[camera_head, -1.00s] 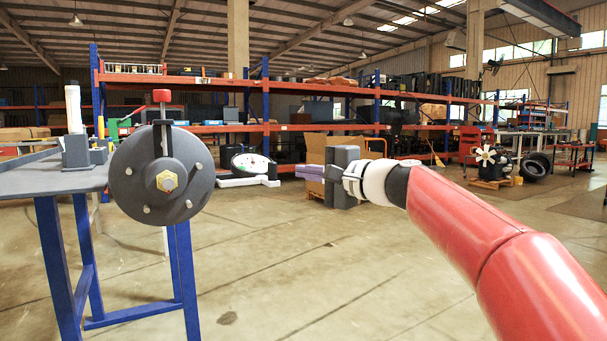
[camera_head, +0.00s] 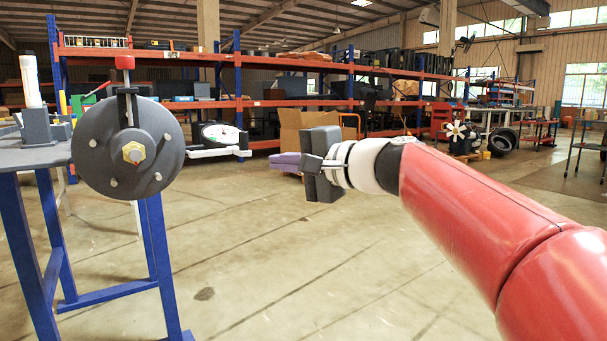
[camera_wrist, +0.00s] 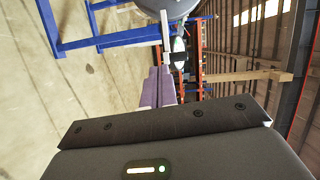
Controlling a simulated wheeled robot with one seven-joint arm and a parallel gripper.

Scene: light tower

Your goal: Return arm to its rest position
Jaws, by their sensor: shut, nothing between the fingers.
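My red arm reaches in from the right in the head view. My gripper (camera_head: 313,165) at its end is dark grey, shut and empty, held in mid-air over the open floor. It is to the right of the workbench and apart from it. In the wrist view the gripper's dark body (camera_wrist: 170,135) fills the lower part, with nothing held in it.
A workbench (camera_head: 30,158) with blue legs stands at the left. A grey disc with a brass nut (camera_head: 128,150) is at its right end, under a red knob (camera_head: 125,62). Shelving (camera_head: 290,104) runs along the back. The floor (camera_head: 270,260) between bench and arm is clear.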

